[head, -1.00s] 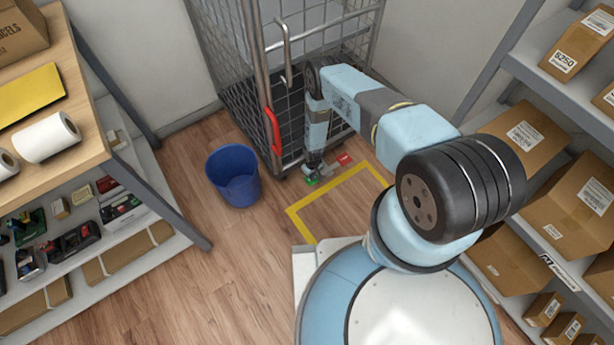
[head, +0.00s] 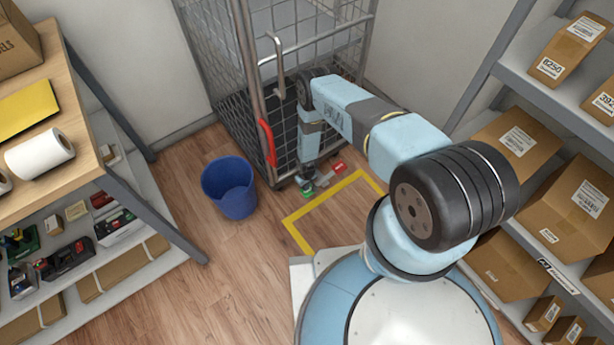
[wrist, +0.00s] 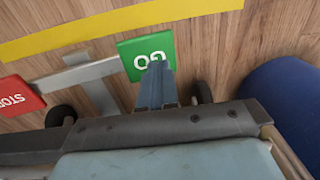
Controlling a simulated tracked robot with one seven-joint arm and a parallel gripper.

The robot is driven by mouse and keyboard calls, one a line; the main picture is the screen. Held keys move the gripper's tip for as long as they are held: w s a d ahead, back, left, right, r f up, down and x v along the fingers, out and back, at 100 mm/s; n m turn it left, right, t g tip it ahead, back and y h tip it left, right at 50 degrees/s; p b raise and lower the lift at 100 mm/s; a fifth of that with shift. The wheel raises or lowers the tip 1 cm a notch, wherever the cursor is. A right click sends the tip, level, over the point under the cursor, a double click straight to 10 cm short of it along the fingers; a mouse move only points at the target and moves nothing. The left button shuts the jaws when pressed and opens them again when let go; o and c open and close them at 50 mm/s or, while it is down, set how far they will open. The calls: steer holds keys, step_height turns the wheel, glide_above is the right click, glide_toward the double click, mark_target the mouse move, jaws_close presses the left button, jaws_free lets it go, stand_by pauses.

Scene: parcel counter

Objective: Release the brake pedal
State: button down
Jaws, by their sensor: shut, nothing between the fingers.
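The roll cage (head: 258,110) stands by the back wall with a pedal bar at its foot. The green GO pedal (head: 308,191) and the red STOP pedal (head: 338,167) sit at either end of the bar. In the wrist view, the GO pedal (wrist: 133,47) is near the middle and the STOP pedal (wrist: 22,92) is at the left edge. My gripper (wrist: 157,72) is shut and empty. Its fingertips overlap the near edge of the GO pedal; whether they touch it is unclear. In the head view, my gripper (head: 308,183) points down at the GO pedal, partly covering the bar.
A blue bin (head: 230,190) stands left of the cage, and also shows at the wrist view's right edge. A yellow floor outline (head: 296,235) lies in front. Parcel shelves (head: 560,105) stand on the right, a wooden counter (head: 75,95) on the left.

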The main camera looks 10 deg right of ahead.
step_height(320, 180, up, 12)
steer(key=shift+d+f, duration=0.15)
steer(key=shift+d, duration=0.2)
stand_by(0.7)
